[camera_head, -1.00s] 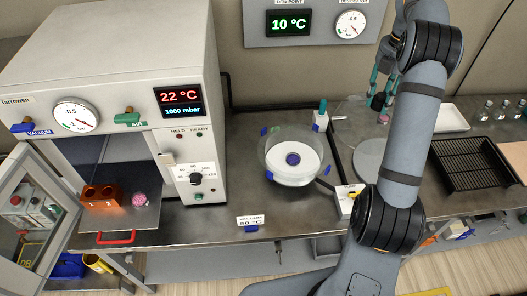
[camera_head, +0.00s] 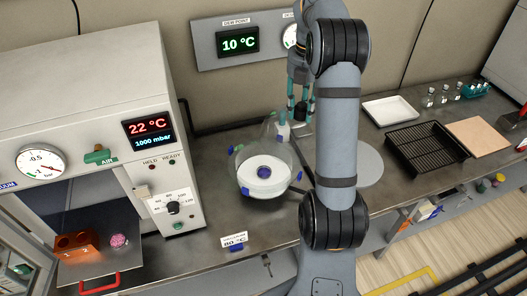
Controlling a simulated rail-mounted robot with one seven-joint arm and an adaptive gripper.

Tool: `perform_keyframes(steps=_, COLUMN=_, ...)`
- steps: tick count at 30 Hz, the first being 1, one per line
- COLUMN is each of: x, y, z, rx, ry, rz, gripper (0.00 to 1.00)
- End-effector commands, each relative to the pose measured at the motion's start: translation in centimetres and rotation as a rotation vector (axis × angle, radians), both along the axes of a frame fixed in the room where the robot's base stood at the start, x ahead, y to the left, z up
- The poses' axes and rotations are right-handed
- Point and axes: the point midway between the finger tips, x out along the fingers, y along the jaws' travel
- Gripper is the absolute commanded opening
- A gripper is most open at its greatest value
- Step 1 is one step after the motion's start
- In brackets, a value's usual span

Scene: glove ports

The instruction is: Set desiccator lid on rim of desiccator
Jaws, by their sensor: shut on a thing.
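The desiccator (camera_head: 246,190) is a round clear glass bowl on the bench, left of my arm. It has a white plate inside with a dark blue round piece in its middle, and small blue and green clips around its edge. My gripper (camera_head: 298,118) points down behind and right of the bowl, its teal fingers shut on the desiccator lid (camera_head: 299,130). The lid is clear glass and hard to make out; my arm hides part of it. It is apart from the bowl's rim.
A grey round disc (camera_head: 369,168) lies right of my arm. The oven (camera_head: 150,70) stands left. A black rack (camera_head: 428,148) and white tray (camera_head: 391,109) are at right.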

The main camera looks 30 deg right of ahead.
Motion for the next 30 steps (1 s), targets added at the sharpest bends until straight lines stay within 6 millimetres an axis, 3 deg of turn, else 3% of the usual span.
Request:
perform_keyframes(steps=9, x=2.9, y=6.4, z=-4.0, rx=0.001, ry=0.002, rz=0.011, gripper=0.00)
perform_keyframes(steps=15, x=4.2, y=9.1, z=-5.8, rx=0.001, ry=0.001, rz=0.008, gripper=0.00)
perform_keyframes(steps=20, x=4.5, y=9.7, z=-6.5, rx=0.001, ry=-0.001, rz=0.004, gripper=0.00)
perform_keyframes(steps=30, x=4.5, y=9.7, z=-10.2, rx=0.001, ry=-0.001, rz=0.005, gripper=0.00)
